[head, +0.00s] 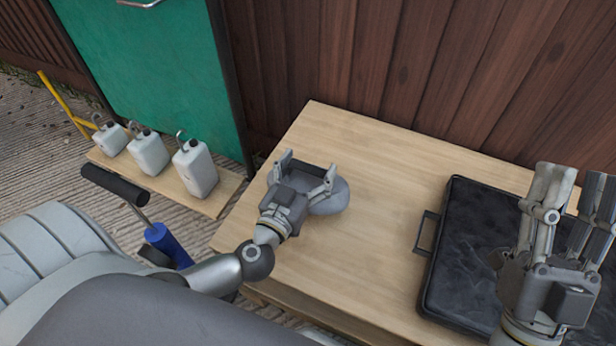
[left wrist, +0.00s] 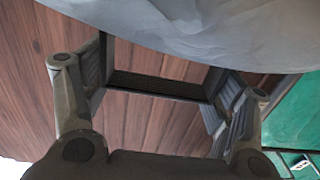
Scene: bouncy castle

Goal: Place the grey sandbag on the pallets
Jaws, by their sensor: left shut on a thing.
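The grey sandbag (head: 330,199) is a rounded, smooth lump over the pale wooden platform (head: 380,150) in the head view. My left gripper (head: 308,172) is at the sandbag's left side and shut on it, partly covering it. In the left wrist view the sandbag (left wrist: 220,30) fills the top, close to the fingers of my left gripper (left wrist: 165,85). I cannot tell whether the sandbag touches the wood. My right gripper (head: 578,190) is open and empty above the black case at the right. I cannot make out separate pallets by their slats.
A black case (head: 470,240) with a handle lies on the platform's right. Several white jugs (head: 196,168) stand on a low wooden board (head: 225,187) at the left. A green panel (head: 155,70) and brown plank wall (head: 420,60) stand behind. The platform's back middle is clear.

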